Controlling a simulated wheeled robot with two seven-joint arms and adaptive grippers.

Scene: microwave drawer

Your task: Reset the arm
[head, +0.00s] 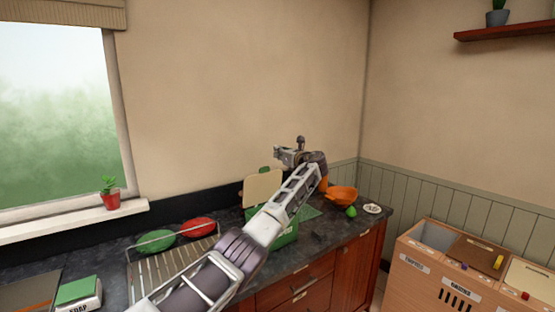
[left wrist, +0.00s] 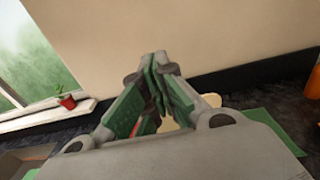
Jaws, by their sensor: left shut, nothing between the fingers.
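My left arm reaches in from the lower left of the head view, across the counter. Its gripper (head: 277,155) is raised above the counter's far right part, in front of the beige wall. In the left wrist view the two green-padded fingers (left wrist: 155,62) meet at their tips, with nothing between them. My right gripper is in neither view.
The dark counter (head: 347,228) holds a dish rack (head: 135,272) with red and green plates, a green bin (head: 288,238), an orange bowl (head: 343,194) and a green fruit (head: 351,211). Wooden sorting bins (head: 415,268) stand right. A potted plant (head: 109,200) sits on the sill.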

